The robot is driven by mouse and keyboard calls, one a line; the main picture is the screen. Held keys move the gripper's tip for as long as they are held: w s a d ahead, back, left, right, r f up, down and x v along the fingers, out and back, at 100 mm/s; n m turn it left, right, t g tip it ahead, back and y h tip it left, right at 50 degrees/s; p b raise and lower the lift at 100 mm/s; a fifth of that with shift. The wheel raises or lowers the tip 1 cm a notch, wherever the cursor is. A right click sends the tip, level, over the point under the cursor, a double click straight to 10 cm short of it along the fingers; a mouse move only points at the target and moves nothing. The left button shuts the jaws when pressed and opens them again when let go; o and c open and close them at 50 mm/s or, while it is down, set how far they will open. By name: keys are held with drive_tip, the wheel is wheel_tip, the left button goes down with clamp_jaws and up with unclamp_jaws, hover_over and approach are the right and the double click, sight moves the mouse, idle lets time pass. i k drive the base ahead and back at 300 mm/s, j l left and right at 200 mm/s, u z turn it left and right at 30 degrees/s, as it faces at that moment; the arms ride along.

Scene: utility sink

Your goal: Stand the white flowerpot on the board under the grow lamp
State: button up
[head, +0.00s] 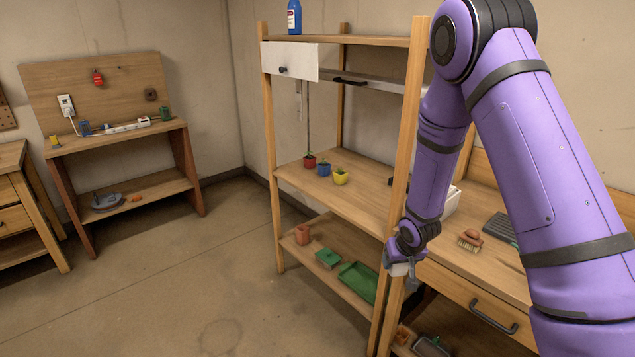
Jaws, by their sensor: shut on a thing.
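My gripper (400,262) is low in front of the shelf unit's right front post, shut on a small white thing that looks like the white flowerpot (400,269). Much of the pot is hidden by the fingers, and its tilt is hard to tell. The board (345,205) is the wooden middle shelf, to the left of my gripper. Red (309,160), blue (323,168) and yellow (340,176) pots with small plants stand toward its left part. A long grey bar (375,85) under the top shelf looks like the grow lamp.
The right front post (406,150) stands between my arm and the board. A white panel (290,60) hangs at upper left. A terracotta pot (302,234) and green tray (358,281) sit below. A brush (470,239) lies on the right bench. The board's front middle is bare.

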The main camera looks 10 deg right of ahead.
sight(347, 194)
drive_tip(key=i+j+u, duration=0.15)
drive_tip(key=i+j, duration=0.35)
drive_tip(key=i, duration=0.15)
drive_tip(key=i+j+z, duration=0.25)
drive_tip(key=i, duration=0.3)
drive_tip(key=i+j+z, duration=0.3)
drive_tip(key=i+j, duration=0.25)
drive_tip(key=k+l+z, duration=0.3)
drive_tip(key=i+j, duration=0.2)
drive_tip(key=i, duration=0.3)
